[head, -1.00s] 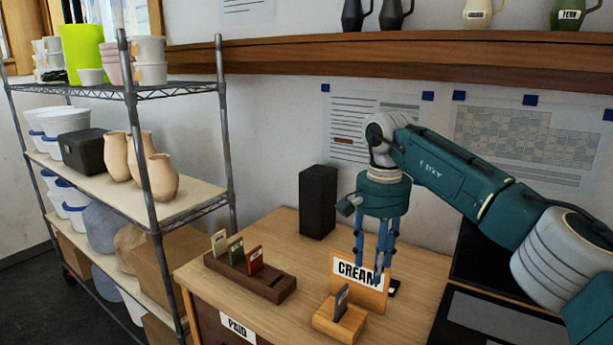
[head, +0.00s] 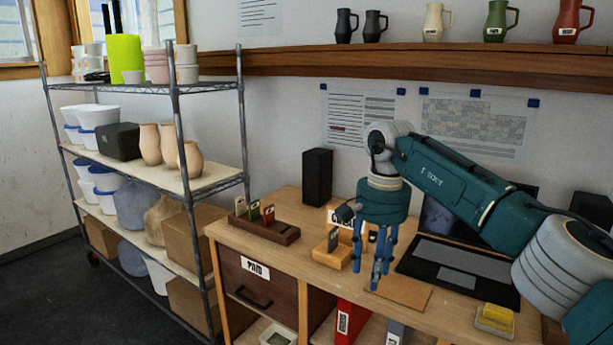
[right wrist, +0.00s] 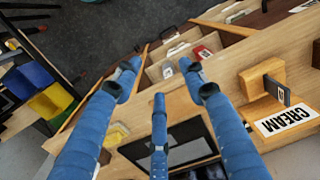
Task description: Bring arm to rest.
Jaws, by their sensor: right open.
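My right gripper (head: 378,264) is teal with blue fingers and hangs downward above the desk (head: 290,258). Its fingers are apart and hold nothing. In the right wrist view the open right gripper (right wrist: 155,85) shows spread blue fingers with the desk below. Behind it in the head view is the small wooden stand (head: 334,258) with a dark card, in front of a CREAM sign partly covered by the arm. The stand also shows in the right wrist view (right wrist: 262,78), with the CREAM label (right wrist: 286,120) beside it. My left gripper is out of view.
A laptop (head: 455,262) lies behind the gripper. A card tray (head: 262,232), a black speaker (head: 317,176) and a yellow block (head: 495,316) are on the desk. A wire shelf (head: 243,130) stands at left. Mugs line the wall shelf (head: 420,65).

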